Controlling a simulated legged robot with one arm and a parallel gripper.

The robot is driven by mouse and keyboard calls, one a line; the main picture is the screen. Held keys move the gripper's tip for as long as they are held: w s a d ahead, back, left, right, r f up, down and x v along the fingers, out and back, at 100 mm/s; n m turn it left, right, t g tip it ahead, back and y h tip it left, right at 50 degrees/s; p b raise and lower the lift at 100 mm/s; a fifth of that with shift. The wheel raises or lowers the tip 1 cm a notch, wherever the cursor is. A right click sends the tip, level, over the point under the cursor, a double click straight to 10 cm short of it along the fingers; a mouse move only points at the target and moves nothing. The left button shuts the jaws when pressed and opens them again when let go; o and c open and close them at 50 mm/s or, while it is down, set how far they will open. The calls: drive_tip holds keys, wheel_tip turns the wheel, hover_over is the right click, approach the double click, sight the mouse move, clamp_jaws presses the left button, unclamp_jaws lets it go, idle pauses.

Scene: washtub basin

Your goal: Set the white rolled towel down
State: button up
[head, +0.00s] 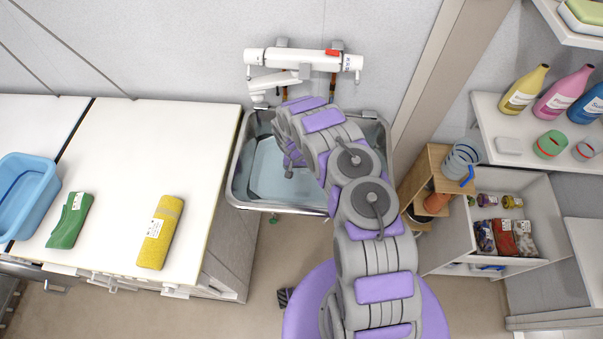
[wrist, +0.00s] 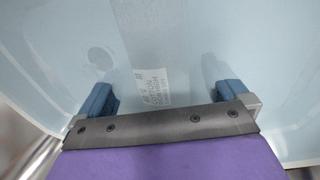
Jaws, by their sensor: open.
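In the wrist view, a pale roll with a printed white label, which looks like the white rolled towel (wrist: 153,86), lies between the fingers. It is tinted blue and its edges are hard to make out. My gripper (wrist: 165,95) is open, with one blue fingertip on each side of the label and a gap between them. Whether either finger touches the towel cannot be told. In the head view, my arm reaches into the metal washtub basin (head: 236,186), which has a pale blue inside. The towel cannot be made out there, and my arm covers the basin's middle.
A white wall faucet (head: 300,58) hangs above the basin's back edge. A white counter (head: 130,150) at left bears a yellow roll (head: 160,232), a green item (head: 69,220) and a blue tub (head: 24,195). A wooden shelf (head: 424,180) stands close at right.

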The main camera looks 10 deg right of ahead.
sight(298, 172)
drive_tip(key=v, duration=0.9)
drive_tip(key=shift+d+r+p, duration=0.15)
drive_tip(key=shift+r+p, duration=0.05)
drive_tip(key=shift+p, duration=0.25)
